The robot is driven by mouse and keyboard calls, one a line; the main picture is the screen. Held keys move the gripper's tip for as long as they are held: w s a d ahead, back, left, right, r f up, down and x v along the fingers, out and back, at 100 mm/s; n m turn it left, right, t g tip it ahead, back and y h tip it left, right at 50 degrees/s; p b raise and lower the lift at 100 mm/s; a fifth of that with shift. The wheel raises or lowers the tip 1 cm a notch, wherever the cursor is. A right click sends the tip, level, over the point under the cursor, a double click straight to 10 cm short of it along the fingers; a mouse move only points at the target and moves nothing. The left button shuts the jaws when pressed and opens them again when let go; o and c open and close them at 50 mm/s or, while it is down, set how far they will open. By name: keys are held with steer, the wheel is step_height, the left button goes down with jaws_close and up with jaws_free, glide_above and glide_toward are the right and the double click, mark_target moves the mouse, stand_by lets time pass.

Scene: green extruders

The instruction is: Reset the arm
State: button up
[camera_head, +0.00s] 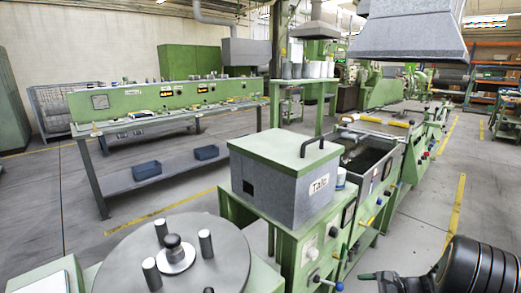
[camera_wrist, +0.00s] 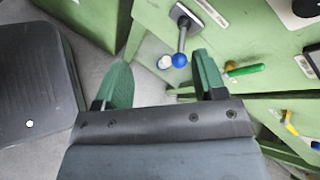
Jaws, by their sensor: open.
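My gripper shows in the wrist view (camera_wrist: 160,78), with its two green fingers spread wide apart. Nothing is held between them. Beyond the fingers is a green machine panel with a blue-knobbed lever (camera_wrist: 180,58), seen in the gap near the right finger. I cannot tell how far the fingertips are from the panel. In the head view, part of my black arm and a dark fingertip show at the lower right, beside the green machine; the rest is cut off by the frame edge.
The green machine carries a grey box marked Talc (camera_head: 285,190) and an open trough (camera_head: 365,160). A round grey plate with posts (camera_head: 175,262) stands at the front.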

steer(key=s+a+r+n+h+p, duration=0.3)
steer(key=s+a+r+n+p, duration=0.1)
steer(key=r, duration=0.5)
steer(key=s+a+r+n+g+h+p, duration=0.1)
steer(key=s+a+r+n+h+p, duration=0.3)
steer(key=r, duration=0.6)
steer(key=s+a+r+n+g+h+p, duration=0.1)
steer(key=s+a+r+n+h+p, duration=0.2)
steer(key=s+a+r+n+p, duration=0.2)
step_height(320, 180, up, 5)
steer(key=a+n+p, duration=0.1)
steer(key=a+n, duration=0.2)
steer(key=n, duration=0.1)
steer(key=shift+h+p, duration=0.3)
